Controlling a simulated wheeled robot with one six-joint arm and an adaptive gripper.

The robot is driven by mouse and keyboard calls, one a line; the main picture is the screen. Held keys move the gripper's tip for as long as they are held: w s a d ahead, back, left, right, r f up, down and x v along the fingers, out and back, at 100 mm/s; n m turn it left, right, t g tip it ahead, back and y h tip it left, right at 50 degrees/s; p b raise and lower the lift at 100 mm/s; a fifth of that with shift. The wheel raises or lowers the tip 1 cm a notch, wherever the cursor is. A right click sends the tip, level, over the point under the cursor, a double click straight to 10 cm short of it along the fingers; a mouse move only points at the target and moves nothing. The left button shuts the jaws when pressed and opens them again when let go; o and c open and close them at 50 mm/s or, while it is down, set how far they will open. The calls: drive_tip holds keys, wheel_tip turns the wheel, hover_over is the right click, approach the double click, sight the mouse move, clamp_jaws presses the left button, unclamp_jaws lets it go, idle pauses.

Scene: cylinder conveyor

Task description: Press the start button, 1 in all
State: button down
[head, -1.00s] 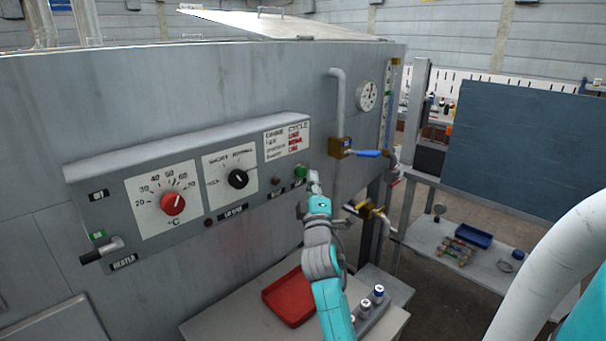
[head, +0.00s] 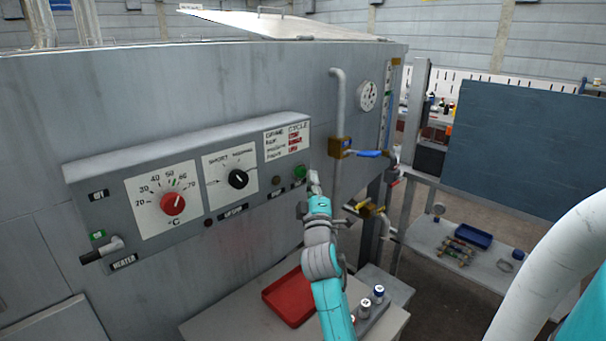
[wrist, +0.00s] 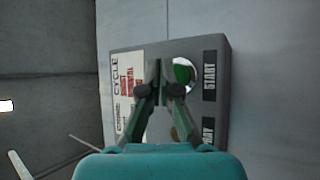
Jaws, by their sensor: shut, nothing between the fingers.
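The green start button (head: 300,172) sits at the right end of the grey control panel (head: 200,150). In the wrist view the green button (wrist: 182,74) has a bright rim and lies beside a black START label (wrist: 209,77). My gripper (head: 314,180) is just right of the button in the head view. In the wrist view my gripper (wrist: 160,75) has its fingers shut and empty, and the tips overlap the button's left edge. Whether the fingertips touch the button cannot be told.
A red knob (head: 172,203) and a black knob (head: 238,179) stand out from the panel. A pipe with a blue-handled valve (head: 368,154) is right of my gripper. A red tray (head: 290,296) and small cylinders (head: 378,291) are on the table below.

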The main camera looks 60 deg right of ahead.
drive_tip(key=shift+w, duration=0.15)
drive_tip(key=shift+w+d, duration=0.15)
drive_tip(key=shift+w, duration=0.1)
drive_tip(key=shift+w+d, duration=0.1)
drive_tip(key=shift+w, duration=0.4)
idle(0.8)
drive_tip(key=shift+s, duration=0.1)
drive_tip(key=shift+s+a, duration=0.25)
drive_tip(key=shift+s, duration=0.55)
drive_tip(key=shift+s, duration=0.1)
drive_tip(key=s, duration=0.2)
drive_tip(key=s+a, duration=0.1)
drive_tip(key=s, duration=0.1)
drive_tip(key=shift+s, duration=0.35)
drive_tip(key=shift+a, duration=0.1)
idle(0.9)
